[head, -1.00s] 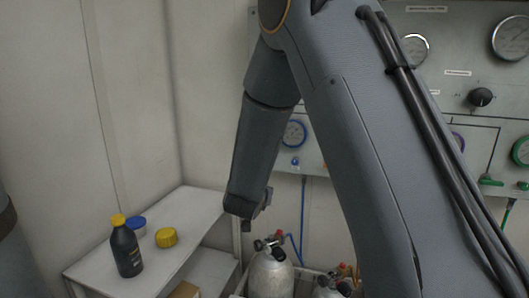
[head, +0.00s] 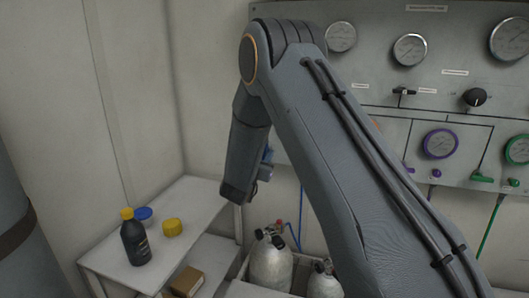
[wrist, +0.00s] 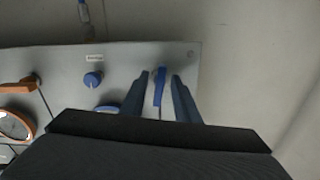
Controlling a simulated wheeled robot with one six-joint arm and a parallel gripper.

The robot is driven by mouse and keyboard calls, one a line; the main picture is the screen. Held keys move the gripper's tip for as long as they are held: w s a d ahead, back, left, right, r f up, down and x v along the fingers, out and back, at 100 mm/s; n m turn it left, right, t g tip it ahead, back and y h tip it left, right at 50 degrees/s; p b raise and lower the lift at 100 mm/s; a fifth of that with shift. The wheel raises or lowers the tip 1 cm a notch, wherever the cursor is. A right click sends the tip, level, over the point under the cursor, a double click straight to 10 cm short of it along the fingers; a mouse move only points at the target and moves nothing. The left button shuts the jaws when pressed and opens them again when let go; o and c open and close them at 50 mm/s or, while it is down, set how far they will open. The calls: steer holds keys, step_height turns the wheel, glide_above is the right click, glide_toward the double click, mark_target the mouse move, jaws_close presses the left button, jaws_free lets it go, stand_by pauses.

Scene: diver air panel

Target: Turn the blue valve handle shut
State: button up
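In the wrist view the blue valve handle (wrist: 160,86) is a narrow blue lever on the grey panel, near the panel's edge. It stands between the two fingers of my gripper (wrist: 160,94), one on each side. The fingers are apart, with a visible gap to the handle on both sides. The lower end of the handle is close to the gripper body, and I cannot tell how deep it sits between the fingers. In the head view my arm covers most of this area; only a small blue patch shows beside my wrist, too small to name.
Close by on the panel are a blue round knob (wrist: 93,80), a blue-rimmed gauge (wrist: 107,108) and an orange lever (wrist: 18,85). Below the panel stand gas cylinders (head: 271,265) and a white shelf (head: 185,215) with a black bottle (head: 134,240).

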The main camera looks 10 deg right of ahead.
steer(key=shift+w+d, duration=0.15)
steer(key=shift+w, duration=0.1)
jaws_close()
